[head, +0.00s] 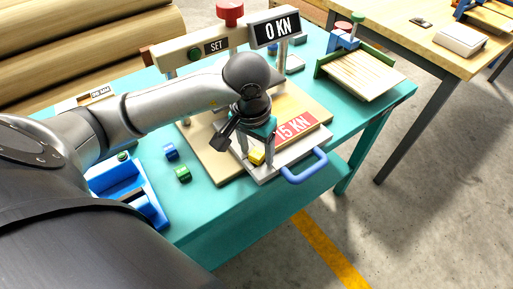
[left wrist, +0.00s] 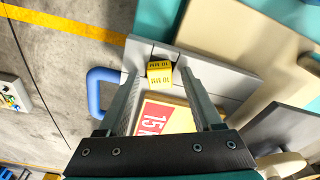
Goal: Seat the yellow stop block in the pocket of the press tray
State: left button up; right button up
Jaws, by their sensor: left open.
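The yellow stop block (head: 257,157) is at the near edge of the grey press tray (head: 270,174), beside the tray's blue handle. In the left wrist view the block (left wrist: 159,72) shows two marked faces. I cannot tell whether it sits down in the pocket or on the tray surface. My left gripper (head: 251,160) is open and points down over the tray. In the left wrist view its fingers (left wrist: 159,84) stand apart, one to each side of the block, with gaps visible. The pocket is not clearly seen. My right gripper is out of view.
A red "15 KN" label (head: 293,131) lies on the tray area behind the block. Blue (head: 171,152) and green (head: 183,174) blocks lie on the teal table left of the press board. A blue bin (head: 130,185) stands farther left. The press display (head: 278,28) reads 0 KN.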

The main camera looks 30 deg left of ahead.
aim_at(254, 166)
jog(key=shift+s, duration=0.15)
pick_arm(q)
jog(key=shift+r, duration=0.2)
notch_tip(254, 166, up, 12)
jog(key=s+p, duration=0.1)
jog(key=p, duration=0.1)
jog(key=shift+s+p, duration=0.25)
jog(key=shift+p, duration=0.05)
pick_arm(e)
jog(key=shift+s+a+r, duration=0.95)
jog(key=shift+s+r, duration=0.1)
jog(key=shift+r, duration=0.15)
pick_arm(q)
jog(key=shift+f, duration=0.15)
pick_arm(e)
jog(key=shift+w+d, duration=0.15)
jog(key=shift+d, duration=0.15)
